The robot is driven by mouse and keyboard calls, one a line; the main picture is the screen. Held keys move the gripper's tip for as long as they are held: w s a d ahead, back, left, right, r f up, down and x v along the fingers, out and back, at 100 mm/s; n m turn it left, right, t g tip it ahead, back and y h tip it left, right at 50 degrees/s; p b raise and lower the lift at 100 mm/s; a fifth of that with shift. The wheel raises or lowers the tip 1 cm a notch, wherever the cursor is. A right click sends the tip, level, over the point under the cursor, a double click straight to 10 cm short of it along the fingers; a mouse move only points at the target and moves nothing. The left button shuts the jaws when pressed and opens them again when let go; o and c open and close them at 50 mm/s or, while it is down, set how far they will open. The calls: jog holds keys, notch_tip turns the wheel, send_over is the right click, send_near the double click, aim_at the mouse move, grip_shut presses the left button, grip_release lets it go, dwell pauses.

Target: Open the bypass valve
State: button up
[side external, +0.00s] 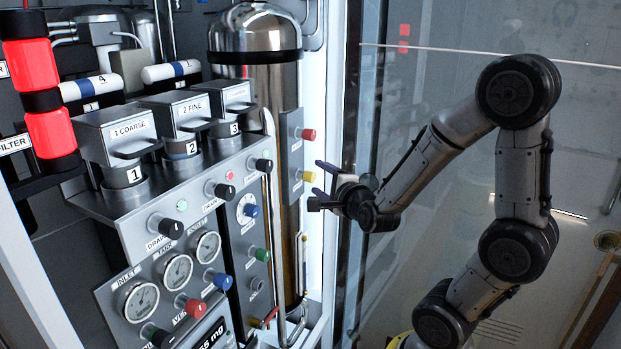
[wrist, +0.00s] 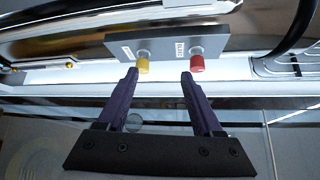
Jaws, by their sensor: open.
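A narrow grey plate (side external: 293,160) on the right side of the panel carries a red knob (side external: 308,134) above a yellow knob (side external: 309,176). In the wrist view the plate (wrist: 168,46) shows the yellow knob (wrist: 143,63) at left and the red knob (wrist: 197,63) at right, with small labels I cannot read surely. I cannot tell which control is the bypass valve. My gripper (side external: 318,185) is open and empty, facing the plate near the yellow knob. In the wrist view its fingertips (wrist: 160,74) appear just below the two knobs; contact cannot be told.
A steel tank (side external: 255,70) stands behind the plate. The left panel holds several coloured knobs, gauges such as the inlet gauge (side external: 141,302), and lidded hoppers (side external: 118,135). A glass pane (side external: 440,70) is behind my arm. A black hose (wrist: 292,28) curves at upper right.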

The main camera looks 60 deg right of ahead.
aim_at(312, 178)
jog(key=shift+m+g, duration=0.3)
jog(key=shift+g, duration=0.5)
jog(key=w+d+f, duration=0.2)
jog(key=d, duration=0.1)
jog(key=w+d+f, duration=0.2)
jog(key=w+d, duration=0.1)
jog(key=d, duration=0.1)
jog(key=w+d+f, duration=0.2)
jog(key=w+d, duration=0.1)
jog(key=d, duration=0.1)
jog(key=shift+w+d+f, duration=0.1)
jog(key=shift+w+d, duration=0.05)
jog(key=shift+d, duration=0.1)
grip_shut()
